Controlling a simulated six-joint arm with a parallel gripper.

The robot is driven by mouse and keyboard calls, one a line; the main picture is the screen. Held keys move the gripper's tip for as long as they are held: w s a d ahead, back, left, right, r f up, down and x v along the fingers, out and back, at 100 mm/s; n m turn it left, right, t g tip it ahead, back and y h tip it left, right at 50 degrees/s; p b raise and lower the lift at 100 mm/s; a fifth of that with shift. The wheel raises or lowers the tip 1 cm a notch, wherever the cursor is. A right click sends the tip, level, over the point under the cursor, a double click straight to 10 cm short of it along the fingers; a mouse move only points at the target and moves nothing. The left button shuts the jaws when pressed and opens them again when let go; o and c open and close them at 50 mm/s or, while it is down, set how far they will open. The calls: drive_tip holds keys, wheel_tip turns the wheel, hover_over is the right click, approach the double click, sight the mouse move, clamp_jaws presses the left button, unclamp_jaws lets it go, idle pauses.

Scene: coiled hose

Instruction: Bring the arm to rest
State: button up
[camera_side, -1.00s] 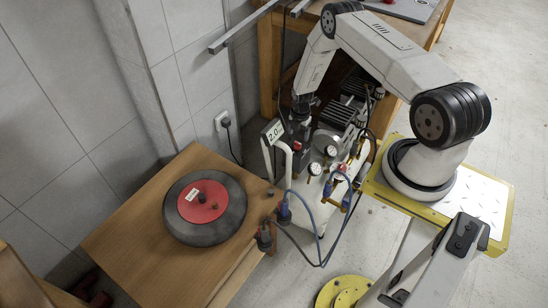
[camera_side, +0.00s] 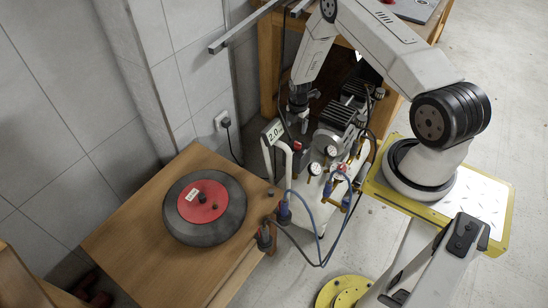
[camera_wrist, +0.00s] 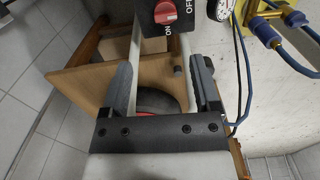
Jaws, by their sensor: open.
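My gripper (camera_side: 299,116) hangs fingers down, to the left of the compressor (camera_side: 328,146) in the side view. In the wrist view its two dark fingers (camera_wrist: 163,82) stand wide apart with nothing held between them. The coiled black hose (camera_side: 200,234) with a red hub (camera_side: 203,204) and a white label lies flat on the wooden table (camera_side: 135,236), well apart from my gripper. In the wrist view only part of the hose (camera_wrist: 152,98) shows between the fingers; the gripper body hides the rest.
The compressor carries gauges, blue hoses and a red ON/OFF knob (camera_wrist: 165,13). A black cable plugs into a wall socket (camera_side: 222,121) at the tiled wall. A wooden workbench (camera_side: 272,65) stands behind. Open floor lies at the right.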

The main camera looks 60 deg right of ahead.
drive_tip(key=a+r+m, duration=0.1)
drive_tip(key=a+r, duration=0.1)
drive_tip(key=r, duration=0.2)
drive_tip(key=w+a+r+m, duration=0.1)
drive_tip(key=a+r+m, duration=0.1)
drive_tip(key=r, duration=0.1)
drive_tip(key=w+a+r+m, duration=0.1)
drive_tip(key=a+r, duration=0.1)
drive_tip(key=r, duration=0.2)
drive_tip(key=shift+w+a+r+t, duration=0.25)
drive_tip(key=shift+a+r+t, duration=0.05)
drive_tip(key=shift+a, duration=0.05)
drive_tip(key=s+a+r+m+t, duration=0.1)
drive_tip(key=s+a+r+m, duration=0.5)
drive_tip(key=a+r, duration=0.3)
drive_tip(key=s+a+r+m, duration=0.7)
drive_tip(key=s+a+r, duration=0.1)
drive_tip(key=a+r, duration=0.1)
drive_tip(key=shift+a+r+t, duration=0.25)
drive_tip(key=shift+r+t, duration=0.15)
drive_tip(key=shift+r, duration=0.15)
